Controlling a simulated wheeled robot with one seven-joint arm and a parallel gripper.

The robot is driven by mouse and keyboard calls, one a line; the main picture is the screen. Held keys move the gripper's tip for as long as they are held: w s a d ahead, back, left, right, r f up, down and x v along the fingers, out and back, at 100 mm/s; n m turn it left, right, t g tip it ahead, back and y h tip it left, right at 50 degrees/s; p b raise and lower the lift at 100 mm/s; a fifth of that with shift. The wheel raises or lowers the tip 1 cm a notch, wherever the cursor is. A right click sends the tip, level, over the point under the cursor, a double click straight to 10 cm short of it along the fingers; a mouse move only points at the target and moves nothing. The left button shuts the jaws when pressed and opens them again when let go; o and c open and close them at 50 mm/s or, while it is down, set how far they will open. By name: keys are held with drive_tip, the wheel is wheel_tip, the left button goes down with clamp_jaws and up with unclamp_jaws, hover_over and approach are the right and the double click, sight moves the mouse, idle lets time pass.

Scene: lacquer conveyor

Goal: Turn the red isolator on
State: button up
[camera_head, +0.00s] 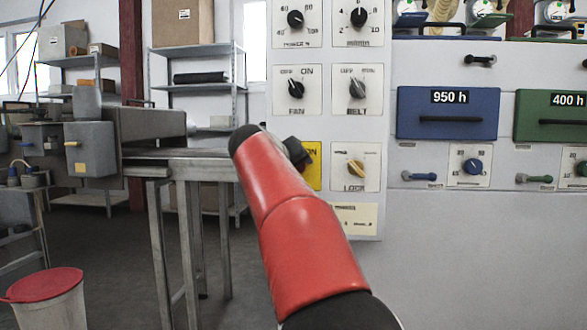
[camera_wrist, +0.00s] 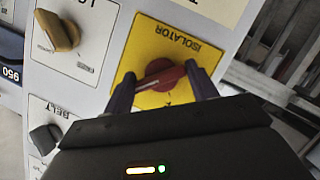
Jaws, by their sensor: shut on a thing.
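The red isolator knob (camera_wrist: 162,76) sits on a yellow plate (camera_wrist: 150,46) marked ISOLATOR in the wrist view, which shows the panel upside down. My gripper (camera_wrist: 160,85) is shut on the red knob, one dark finger at each end of its bar. The knob's bar lies slanted across the plate. My gripper (camera_head: 297,152) is mostly hidden behind the arm there.
The yellow LOCK knob (camera_head: 356,167) is close right of the isolator. The MELT or BELT knob (camera_head: 357,89) and black FAN knob (camera_head: 296,89) are above. A blue drawer (camera_head: 447,113) is farther right. A metal table (camera_head: 180,160) and red-lidded bin (camera_head: 45,295) stand left.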

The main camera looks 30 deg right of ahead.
drive_tip(key=o, duration=1)
drive_tip(key=shift+c, duration=0.2)
drive_tip(key=v, duration=0.7)
drive_tip(key=shift+s+a, duration=0.25)
drive_tip(key=shift+a, duration=0.05)
drive_tip(key=shift+r, duration=0.1)
drive_tip(key=s+a+f+n+g+y+p, duration=0.1)
drive_tip(key=s+a+f+y, duration=0.4)
drive_tip(key=s+f, duration=0.9)
drive_tip(key=s+a+f+n+g+y+p, duration=0.1)
drive_tip(key=s+a+f+g+y+p, duration=0.2)
drive_tip(key=s+f, duration=1.1)
drive_tip(key=s+a+y+p, duration=0.2)
drive_tip(key=a+p, duration=0.1)
drive_tip(key=a, duration=0.1)
drive_tip(key=shift+a+y, duration=0.15)
drive_tip(key=shift+y, duration=0.25)
